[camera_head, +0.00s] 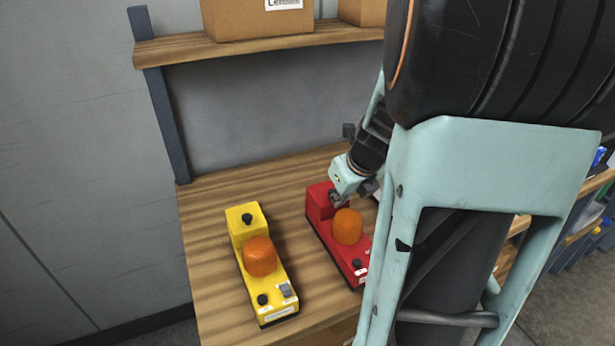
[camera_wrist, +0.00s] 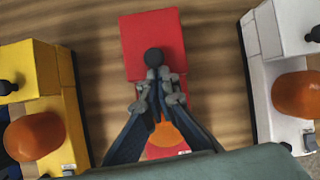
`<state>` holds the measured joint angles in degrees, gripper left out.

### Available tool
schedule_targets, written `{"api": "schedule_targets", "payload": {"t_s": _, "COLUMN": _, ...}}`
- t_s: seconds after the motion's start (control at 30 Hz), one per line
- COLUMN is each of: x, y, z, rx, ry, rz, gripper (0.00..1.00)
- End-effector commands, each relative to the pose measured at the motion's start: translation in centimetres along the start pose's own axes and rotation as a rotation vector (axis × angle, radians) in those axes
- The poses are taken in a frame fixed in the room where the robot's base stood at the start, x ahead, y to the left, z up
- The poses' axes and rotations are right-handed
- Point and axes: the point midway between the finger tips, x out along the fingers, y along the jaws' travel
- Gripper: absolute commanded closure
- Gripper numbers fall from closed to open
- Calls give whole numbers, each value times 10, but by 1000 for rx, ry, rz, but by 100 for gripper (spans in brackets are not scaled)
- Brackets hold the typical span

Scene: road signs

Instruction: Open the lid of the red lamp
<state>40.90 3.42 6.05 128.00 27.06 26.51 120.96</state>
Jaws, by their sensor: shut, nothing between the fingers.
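The red lamp (camera_head: 322,205) stands on the wooden bench, with an orange dome (camera_head: 347,227) on its top and a black knob on its front part. In the wrist view its red lid block (camera_wrist: 151,32) carries a round black knob (camera_wrist: 153,57). My gripper (camera_wrist: 156,76) is shut, its fingertips right at the near side of that knob; I cannot tell whether they touch it. The fingers hide much of the orange dome. In the head view my gripper (camera_head: 338,197) is over the back part of the red lamp. The lid looks closed.
A yellow lamp (camera_head: 241,220) with an orange dome stands left of the red one. A white lamp (camera_wrist: 279,80) stands to the right in the wrist view. A shelf (camera_head: 255,45) with cardboard boxes is above the wooden bench (camera_head: 206,250).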

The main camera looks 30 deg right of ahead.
Motion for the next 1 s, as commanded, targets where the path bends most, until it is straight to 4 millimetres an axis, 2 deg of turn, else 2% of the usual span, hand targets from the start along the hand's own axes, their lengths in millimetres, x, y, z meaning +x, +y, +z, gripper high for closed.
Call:
{"api": "schedule_targets", "payload": {"t_s": 0.57, "x": -6, "y": 0, "z": 7, "rx": -1, "ry": 0, "rz": 1, "gripper": 100}}
{"api": "schedule_targets", "payload": {"t_s": 1.0, "x": -21, "y": -4, "z": 46, "rx": -3, "ry": 2, "rz": 2, "gripper": 100}}
